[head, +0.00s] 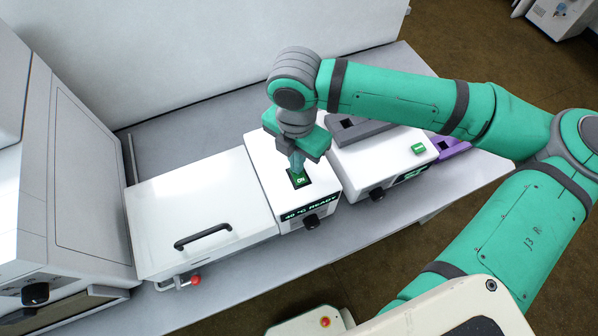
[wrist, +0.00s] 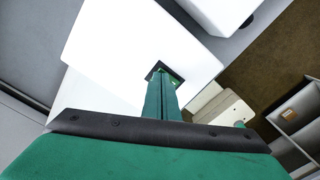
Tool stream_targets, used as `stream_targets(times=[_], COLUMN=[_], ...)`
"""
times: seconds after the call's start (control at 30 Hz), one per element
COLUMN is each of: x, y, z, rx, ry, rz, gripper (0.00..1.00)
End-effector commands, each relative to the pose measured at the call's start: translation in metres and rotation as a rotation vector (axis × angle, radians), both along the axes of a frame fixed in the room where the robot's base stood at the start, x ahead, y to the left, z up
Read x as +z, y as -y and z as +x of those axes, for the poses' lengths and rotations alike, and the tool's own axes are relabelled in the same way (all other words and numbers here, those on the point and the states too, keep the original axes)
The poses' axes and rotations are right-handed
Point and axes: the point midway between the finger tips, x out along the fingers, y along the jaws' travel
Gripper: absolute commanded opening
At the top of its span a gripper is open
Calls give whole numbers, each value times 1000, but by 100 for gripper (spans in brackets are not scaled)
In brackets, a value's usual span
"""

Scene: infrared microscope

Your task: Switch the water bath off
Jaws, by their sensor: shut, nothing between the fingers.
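The water bath (head: 195,205) is a white box with a lid and a black handle (head: 203,236), left of centre on the bench in the head view. Its control housing (head: 262,172) on the right has a display reading "40 °C READY" (head: 309,209), a black knob and a green switch (head: 300,181) marked ON. My gripper (head: 298,168) is shut and empty, pointing down at the switch. In the wrist view the fingertips (wrist: 164,80) are over the dark switch frame (wrist: 160,70) and hide most of the green; I cannot tell whether they touch it.
A second white device (head: 378,150) with a green switch and grey block stands close on the right, beside a purple object (head: 452,149). A large white instrument (head: 65,170) stands at the left. A red-tipped tap (head: 195,281) sticks out at the front. The bench (head: 240,268) is clear along its front edge.

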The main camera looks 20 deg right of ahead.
Motion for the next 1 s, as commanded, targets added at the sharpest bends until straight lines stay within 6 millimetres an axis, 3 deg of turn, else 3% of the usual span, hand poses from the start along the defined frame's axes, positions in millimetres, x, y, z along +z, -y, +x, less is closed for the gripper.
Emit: stream_targets(times=[0.43,1.0], x=[-2,37], y=[-1,-1], z=[0,1], rx=[3,1], ry=[0,1], rz=[0,0], gripper=[0,0])
